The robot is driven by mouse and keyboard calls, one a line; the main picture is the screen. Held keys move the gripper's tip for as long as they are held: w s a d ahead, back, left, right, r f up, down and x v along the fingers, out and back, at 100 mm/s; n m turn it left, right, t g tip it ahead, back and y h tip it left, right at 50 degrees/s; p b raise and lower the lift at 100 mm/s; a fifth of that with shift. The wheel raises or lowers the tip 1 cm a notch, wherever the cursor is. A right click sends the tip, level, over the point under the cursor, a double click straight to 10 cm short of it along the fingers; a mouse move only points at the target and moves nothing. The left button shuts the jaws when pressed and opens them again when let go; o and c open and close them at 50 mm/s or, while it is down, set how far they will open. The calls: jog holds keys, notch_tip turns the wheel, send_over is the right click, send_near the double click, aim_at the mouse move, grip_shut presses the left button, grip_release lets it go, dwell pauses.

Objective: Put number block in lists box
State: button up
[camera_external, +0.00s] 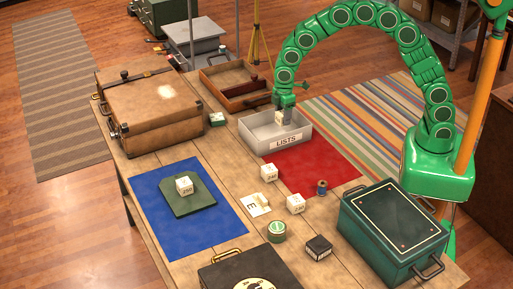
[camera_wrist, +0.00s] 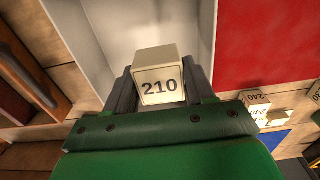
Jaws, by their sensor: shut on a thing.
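My gripper (camera_external: 284,108) points down over the pale grey lists box (camera_external: 299,143), whose front label reads LISTS. It is shut on a cream number block (camera_external: 283,118) marked 210. The number block also shows in the wrist view (camera_wrist: 158,84), between the gripper's dark fingers (camera_wrist: 160,92). The block lies within the box's outline in the external view, and the box's pale inside (camera_wrist: 135,25) shows behind it in the wrist view. Whether the block touches the box floor cannot be told. No other block is seen in the box.
A wooden tray (camera_external: 213,83) stands behind the box. A red mat (camera_external: 320,165) lies in front, with cream blocks (camera_external: 269,173) (camera_external: 296,204) near its edge. Another block (camera_external: 184,187) sits on a green pad on the blue mat (camera_external: 165,230). A green case (camera_external: 393,235) stands front right.

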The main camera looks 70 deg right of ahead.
aim_at(276, 121)
jog(key=shift+w+a+f, duration=0.1)
jog(key=shift+w+f, duration=0.6)
jog(key=shift+f, duration=0.2)
jog(key=shift+w+a+f, duration=0.1)
jog(key=shift+w+f, duration=0.6)
jog(key=shift+f, duration=0.15)
jog(key=shift+w+f, duration=0.1)
jog(key=shift+f, duration=1.55)
jog(key=shift+f, duration=0.1)
jog(key=o, duration=1.1)
